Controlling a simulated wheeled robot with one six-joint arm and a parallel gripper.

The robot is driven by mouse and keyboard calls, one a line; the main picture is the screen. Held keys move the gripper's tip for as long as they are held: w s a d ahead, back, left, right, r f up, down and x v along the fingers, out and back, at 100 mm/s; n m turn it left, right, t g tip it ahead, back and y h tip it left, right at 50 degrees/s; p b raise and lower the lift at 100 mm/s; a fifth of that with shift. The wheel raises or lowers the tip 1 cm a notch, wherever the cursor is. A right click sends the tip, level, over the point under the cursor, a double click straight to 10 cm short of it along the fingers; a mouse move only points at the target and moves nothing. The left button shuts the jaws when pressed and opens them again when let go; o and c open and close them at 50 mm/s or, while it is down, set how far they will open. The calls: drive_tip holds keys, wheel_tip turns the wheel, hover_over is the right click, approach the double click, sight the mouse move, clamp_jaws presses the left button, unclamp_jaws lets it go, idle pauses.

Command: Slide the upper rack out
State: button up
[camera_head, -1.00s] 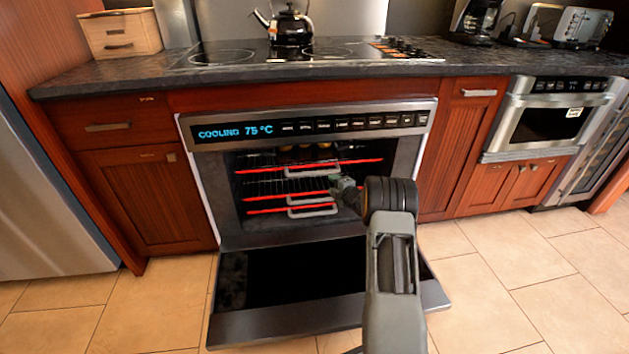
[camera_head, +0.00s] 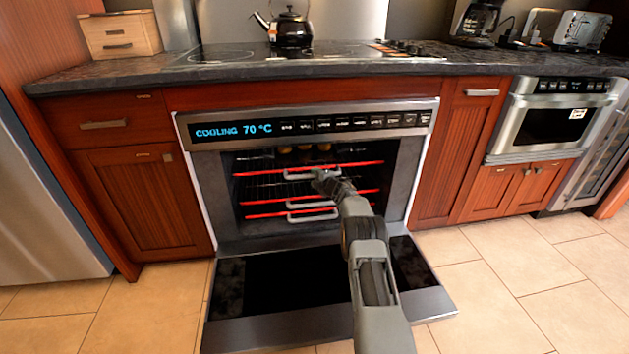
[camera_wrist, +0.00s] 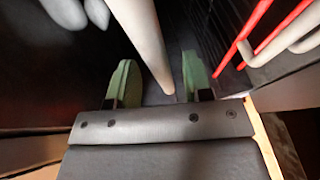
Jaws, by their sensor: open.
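The oven (camera_head: 420,160) stands with its door (camera_head: 335,328) folded down. Inside are racks with red front bars and pale handles. The upper rack (camera_head: 262,174) has its handle (camera_head: 298,175) near the top of the cavity. My gripper (camera_head: 322,180) is at the right end of that handle in the head view. In the wrist view my gripper (camera_wrist: 155,85) is open, its two green fingers apart, and a pale bar (camera_wrist: 148,45) runs between them. I cannot tell whether either finger touches it. Red bars (camera_wrist: 265,40) show at the right.
Lower racks (camera_head: 262,202) with pale handles lie below the upper one. Round items (camera_head: 322,147) sit at the top of the cavity. The oven display reads "COOLING 70 °C". The open door lies under my arm. The tiled floor (camera_head: 500,290) at right is clear.

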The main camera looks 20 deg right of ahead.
drive_tip(key=shift+w+a+f, duration=0.1)
drive_tip(key=shift+w, duration=0.4)
clamp_jaws()
idle(0.4)
